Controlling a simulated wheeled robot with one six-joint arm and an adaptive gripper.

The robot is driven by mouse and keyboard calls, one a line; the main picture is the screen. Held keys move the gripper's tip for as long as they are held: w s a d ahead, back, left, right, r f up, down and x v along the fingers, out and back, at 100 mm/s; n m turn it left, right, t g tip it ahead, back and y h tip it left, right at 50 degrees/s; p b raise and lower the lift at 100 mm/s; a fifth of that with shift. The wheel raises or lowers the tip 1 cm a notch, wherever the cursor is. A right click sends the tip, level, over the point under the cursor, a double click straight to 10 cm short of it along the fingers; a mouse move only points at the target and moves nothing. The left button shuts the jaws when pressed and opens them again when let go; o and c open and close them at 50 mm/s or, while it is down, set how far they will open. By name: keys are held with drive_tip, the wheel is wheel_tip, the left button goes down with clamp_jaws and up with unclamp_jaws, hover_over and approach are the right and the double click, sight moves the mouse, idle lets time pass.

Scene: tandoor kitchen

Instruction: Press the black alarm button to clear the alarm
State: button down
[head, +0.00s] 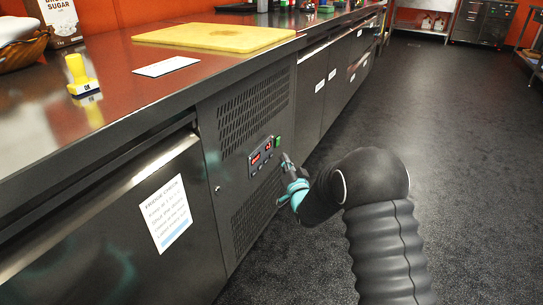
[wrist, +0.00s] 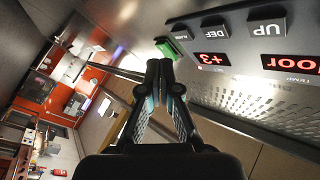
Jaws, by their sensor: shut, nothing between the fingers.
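The control panel (head: 261,156) on the steel counter front has two red displays and a row of small dark buttons. In the wrist view the panel appears upside down, with displays reading "door" (wrist: 290,63) and "+3" (wrist: 212,59). Its black buttons include UP (wrist: 267,27), DEF (wrist: 215,29) and a smaller one (wrist: 181,32) whose label is too small to read surely. My gripper (head: 286,160) is shut and empty, just right of the panel. Its closed fingertips show in the wrist view (wrist: 160,68), below the green switch (wrist: 170,48); contact cannot be told.
Vent grilles (head: 255,100) lie above and below the panel. A paper notice (head: 166,213) hangs on the door to the left. A yellow cutting board (head: 215,37), a white card (head: 166,67) and a yellow stamp (head: 80,75) are on the counter. The dark floor (head: 455,130) is clear on the right.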

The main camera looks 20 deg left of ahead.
drive_tip(key=shift+a, duration=0.75)
drive_tip(key=shift+a+f+b, duration=0.15)
drive_tip(key=shift+a+b, duration=0.1)
drive_tip(key=shift+b, duration=0.45)
idle(0.5)
drive_tip(key=shift+w+a+b, duration=0.1)
drive_tip(key=shift+a+b, duration=0.45)
idle(0.8)
drive_tip(key=shift+d, duration=0.1)
drive_tip(key=shift+d+b, duration=0.55)
drive_tip(key=shift+d, duration=0.15)
drive_tip(key=shift+d, duration=0.1)
